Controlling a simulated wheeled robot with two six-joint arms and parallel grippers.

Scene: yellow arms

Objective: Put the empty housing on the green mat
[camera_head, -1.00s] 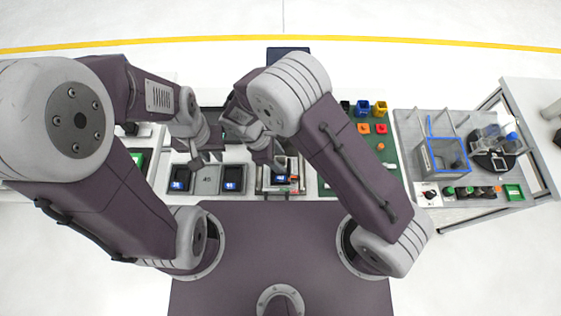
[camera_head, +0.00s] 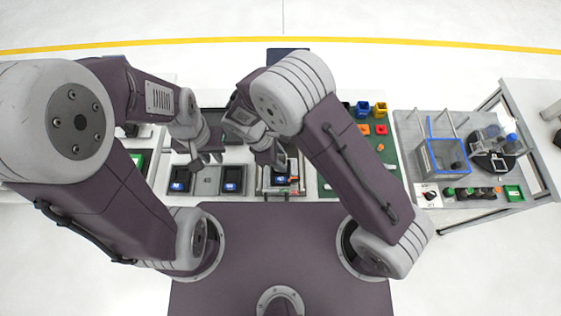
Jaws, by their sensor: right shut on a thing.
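My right gripper (camera_head: 272,161) is low over the pale fixture (camera_head: 264,190) in the middle of the bench, shut on a small dark housing (camera_head: 280,180). The gripper and arm cover part of that housing, and I cannot tell if it touches the fixture. A bit of blue shows on it. The dark green mat (camera_head: 390,152) lies to the right of the fixture, and my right arm covers much of it. My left gripper (camera_head: 203,160) hangs above the grey tray to the left of the fixture. Its fingers are too small to tell open from shut.
The grey tray holds two dark units with blue screens (camera_head: 179,180) (camera_head: 232,180); its middle place is bare. Small yellow, blue, orange and red parts (camera_head: 380,108) are at the mat's far right. A blue-rimmed clear box (camera_head: 443,157) stands on the right-hand table.

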